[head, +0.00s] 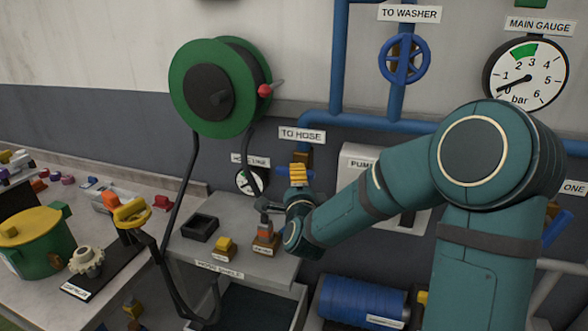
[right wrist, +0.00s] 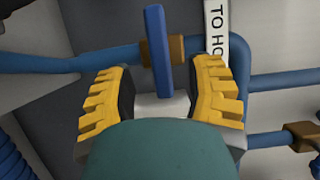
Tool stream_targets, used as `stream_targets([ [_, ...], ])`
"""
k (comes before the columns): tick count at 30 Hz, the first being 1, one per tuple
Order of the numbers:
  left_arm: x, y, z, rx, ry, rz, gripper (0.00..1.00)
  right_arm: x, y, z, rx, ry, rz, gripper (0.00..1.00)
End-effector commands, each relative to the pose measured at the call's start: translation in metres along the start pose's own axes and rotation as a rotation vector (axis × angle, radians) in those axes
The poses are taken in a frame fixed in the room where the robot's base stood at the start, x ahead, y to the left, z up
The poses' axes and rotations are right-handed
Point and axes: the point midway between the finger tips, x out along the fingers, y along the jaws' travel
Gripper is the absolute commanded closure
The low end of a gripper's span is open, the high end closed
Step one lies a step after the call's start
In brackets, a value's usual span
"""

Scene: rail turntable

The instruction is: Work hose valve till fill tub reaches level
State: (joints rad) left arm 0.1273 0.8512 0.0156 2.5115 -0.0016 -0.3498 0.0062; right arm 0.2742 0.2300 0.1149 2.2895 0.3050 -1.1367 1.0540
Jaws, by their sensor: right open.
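The hose valve's blue lever (right wrist: 157,50) stands on a brass fitting (right wrist: 177,48) under the TO HOSE label (head: 301,135). My right gripper (head: 298,174) is at this valve, its yellow fingers apart. In the right wrist view the gripper (right wrist: 163,80) has one finger on each side of the lever, with gaps to both. The valve is partly hidden behind the gripper in the head view. A dark open tub (head: 255,308) stands below the hose shelf; its water level cannot be made out. My left gripper is not in view.
A green hose reel (head: 212,88) hangs on the wall with its black hose (head: 177,195) running down. The hose-line gauge (head: 250,181) is partly hidden. A grey shelf (head: 200,255) holds blocks and a small tray. A bench with a green pot (head: 38,245) stands left.

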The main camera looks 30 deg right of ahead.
Motion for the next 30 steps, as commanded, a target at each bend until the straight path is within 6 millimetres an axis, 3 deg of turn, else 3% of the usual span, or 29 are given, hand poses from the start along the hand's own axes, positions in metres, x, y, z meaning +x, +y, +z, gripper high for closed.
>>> stream_targets([
  [3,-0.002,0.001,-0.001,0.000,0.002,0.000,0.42,0.024,0.000,-0.001,0.000,0.003,0.000,0.47],
  [10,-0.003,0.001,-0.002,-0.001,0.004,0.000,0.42,0.056,0.000,0.000,0.000,0.001,0.001,0.47],
  [24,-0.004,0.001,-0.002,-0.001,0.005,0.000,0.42,0.067,0.001,0.000,-0.001,0.000,0.001,0.45],
  [29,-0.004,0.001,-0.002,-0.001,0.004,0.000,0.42,0.067,0.000,0.000,-0.001,0.000,0.001,1.00],
  [30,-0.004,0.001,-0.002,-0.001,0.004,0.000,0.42,0.067,0.000,0.000,-0.001,0.000,0.001,1.00],
])
